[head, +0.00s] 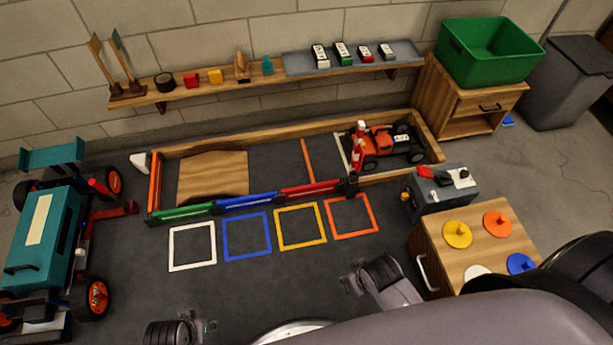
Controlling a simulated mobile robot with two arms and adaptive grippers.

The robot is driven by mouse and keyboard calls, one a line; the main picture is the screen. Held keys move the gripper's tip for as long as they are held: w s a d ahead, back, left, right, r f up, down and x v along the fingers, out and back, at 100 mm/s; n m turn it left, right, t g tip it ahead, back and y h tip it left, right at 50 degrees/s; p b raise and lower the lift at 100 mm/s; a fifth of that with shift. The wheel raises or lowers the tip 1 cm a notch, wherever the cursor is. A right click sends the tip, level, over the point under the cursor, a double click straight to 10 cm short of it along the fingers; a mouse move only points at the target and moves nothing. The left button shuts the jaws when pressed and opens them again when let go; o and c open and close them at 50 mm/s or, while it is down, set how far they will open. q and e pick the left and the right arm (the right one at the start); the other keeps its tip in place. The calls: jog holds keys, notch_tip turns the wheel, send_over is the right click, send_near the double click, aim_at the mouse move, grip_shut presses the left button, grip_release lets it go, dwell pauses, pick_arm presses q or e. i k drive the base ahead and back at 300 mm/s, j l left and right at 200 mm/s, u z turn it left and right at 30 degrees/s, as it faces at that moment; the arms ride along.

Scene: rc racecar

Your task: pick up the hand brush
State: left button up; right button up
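I cannot single out the hand brush with certainty. A small upright tan object (241,66) on the wall shelf has a brush-like shape but is too small to tell. A small blue item (508,120) lies on the floor between the wooden cabinet and the grey bin, also too small to identify. Neither gripper touches any object.
A wood-walled track (425,131) holds a ramp (212,177) and an orange car (380,140). A teal vehicle (45,235) stands left. A wooden cabinet with discs (450,270) stands right, near my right arm. A green crate (490,50) tops another cabinet. The floor around the coloured squares is clear.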

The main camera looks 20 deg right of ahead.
aim_at(241, 66)
jog(key=i+u, duration=0.2)
jog(key=u, duration=0.15)
jog(key=i+l+u, duration=0.1)
jog(key=u, duration=0.2)
jog(key=i+l+u, duration=0.15)
jog(key=i+u, duration=0.2)
jog(key=k, duration=0.05)
